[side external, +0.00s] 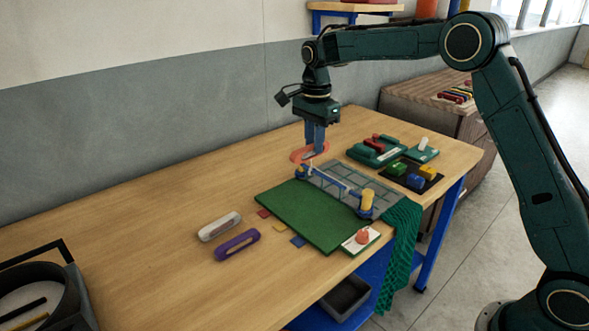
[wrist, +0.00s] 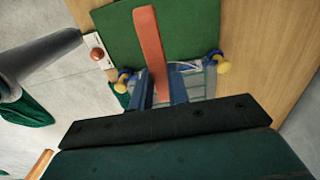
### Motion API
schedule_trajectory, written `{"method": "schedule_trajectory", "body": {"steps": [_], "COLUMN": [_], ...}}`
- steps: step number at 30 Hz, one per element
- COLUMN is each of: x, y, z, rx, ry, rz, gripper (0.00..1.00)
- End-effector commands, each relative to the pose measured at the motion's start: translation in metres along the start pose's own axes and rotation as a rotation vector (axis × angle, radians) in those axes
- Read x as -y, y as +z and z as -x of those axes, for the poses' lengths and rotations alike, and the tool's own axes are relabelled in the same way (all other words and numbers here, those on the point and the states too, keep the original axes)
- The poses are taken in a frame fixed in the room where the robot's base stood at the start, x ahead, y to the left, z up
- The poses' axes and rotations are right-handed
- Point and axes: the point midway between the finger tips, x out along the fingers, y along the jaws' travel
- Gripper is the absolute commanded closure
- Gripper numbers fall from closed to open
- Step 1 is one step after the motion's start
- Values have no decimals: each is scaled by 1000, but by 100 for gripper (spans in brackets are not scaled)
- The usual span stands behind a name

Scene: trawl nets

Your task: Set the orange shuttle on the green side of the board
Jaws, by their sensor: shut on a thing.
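My gripper (side external: 314,146) is shut on the orange shuttle (side external: 298,156) and holds it in the air near the far end of the board. In the wrist view the shuttle (wrist: 148,45) is long and flat, running from between my fingers (wrist: 161,92) out over the green. The green side of the board (side external: 300,218) is bare and lies at the front left; it also shows in the wrist view (wrist: 195,25). The other side is a grey gridded panel (side external: 340,182). A blue bar with yellow-topped posts (side external: 367,198) stands between the two sides.
A white shuttle (side external: 219,226) and a purple shuttle (side external: 237,245) lie left of the board. A white plate with an orange knob (side external: 361,239) sits at its front corner. Green netting (side external: 401,240) hangs off the right edge. Coloured blocks (side external: 415,176) lie behind.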

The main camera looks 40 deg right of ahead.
Motion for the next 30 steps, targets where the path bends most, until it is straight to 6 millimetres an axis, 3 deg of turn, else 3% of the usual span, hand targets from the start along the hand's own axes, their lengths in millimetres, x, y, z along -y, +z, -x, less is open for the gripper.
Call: {"method": "schedule_trajectory", "body": {"steps": [16,30], "x": [-1,0], "y": [0,0], "z": [-101,-120], "rx": [-1,-1], "ry": [4,2], "rz": [1,1], "gripper": [100,100]}}
